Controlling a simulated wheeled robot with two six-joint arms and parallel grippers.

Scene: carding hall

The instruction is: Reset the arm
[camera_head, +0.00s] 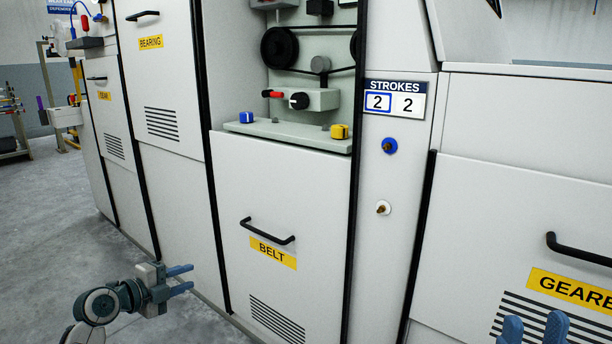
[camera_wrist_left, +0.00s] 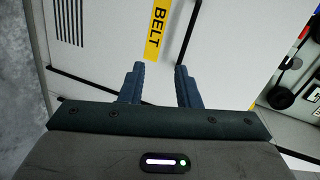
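My left gripper (camera_head: 183,279) is at the lower left of the head view, in front of the grey machine's lower panels. Its two blue fingers are apart with nothing between them. The left wrist view also shows the left gripper (camera_wrist_left: 160,84) open and empty, facing the BELT panel (camera_wrist_left: 130,75). My right gripper (camera_head: 534,330) shows only as two blue fingertips at the bottom right edge of the head view. They stand apart with nothing seen between them. The rest of the right arm is out of view.
The BELT door (camera_head: 270,210) has a black handle (camera_head: 267,232). Above it a ledge (camera_head: 290,132) carries a blue knob (camera_head: 246,117) and a yellow knob (camera_head: 339,131). A STROKES sign (camera_head: 394,98) reads 2 and 2. Floor (camera_head: 50,220) at left is clear.

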